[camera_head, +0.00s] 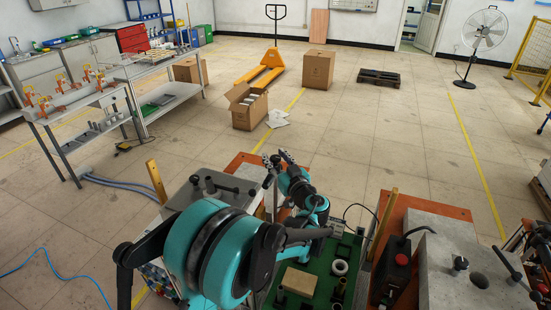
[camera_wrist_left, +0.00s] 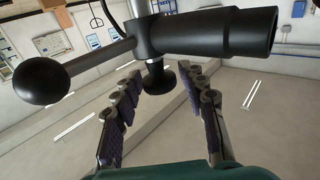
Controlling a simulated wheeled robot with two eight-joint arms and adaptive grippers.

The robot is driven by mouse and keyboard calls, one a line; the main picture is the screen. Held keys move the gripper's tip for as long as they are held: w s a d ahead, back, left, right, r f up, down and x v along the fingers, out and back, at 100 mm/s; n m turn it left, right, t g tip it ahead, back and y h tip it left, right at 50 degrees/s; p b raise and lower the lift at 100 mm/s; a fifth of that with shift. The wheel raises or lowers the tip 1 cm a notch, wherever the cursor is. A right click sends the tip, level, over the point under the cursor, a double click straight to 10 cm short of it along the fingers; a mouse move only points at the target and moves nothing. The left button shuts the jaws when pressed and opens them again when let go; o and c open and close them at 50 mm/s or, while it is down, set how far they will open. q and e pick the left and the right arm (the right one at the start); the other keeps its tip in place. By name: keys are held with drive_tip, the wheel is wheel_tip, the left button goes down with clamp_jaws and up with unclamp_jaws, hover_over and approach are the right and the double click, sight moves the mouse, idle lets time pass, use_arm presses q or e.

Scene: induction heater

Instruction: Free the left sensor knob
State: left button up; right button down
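In the left wrist view a black handle assembly (camera_wrist_left: 205,35) crosses the top, with a thick cylinder on the right and a black ball (camera_wrist_left: 42,80) on the left. A small black knob (camera_wrist_left: 159,80) hangs below its middle. My left gripper (camera_wrist_left: 160,72) is open, its fingers on either side of that knob with visible gaps. Whether this is the left sensor knob I cannot tell for certain. In the head view my left gripper (camera_head: 279,160) is beside the left grey heater block (camera_head: 185,187), and my teal arm hides part of it. My right gripper is not in view.
A green tray (camera_head: 268,302) holds a tan block (camera_head: 299,281) and a white ring (camera_head: 340,267). A second grey block (camera_head: 450,275) with black knobs stands right, beside a red-buttoned black box (camera_head: 396,270).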

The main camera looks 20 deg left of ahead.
use_arm(q)
drive_tip(key=shift+d, duration=0.1)
drive_tip(key=v, duration=1.1)
drive_tip(key=shift+s+d, duration=0.3)
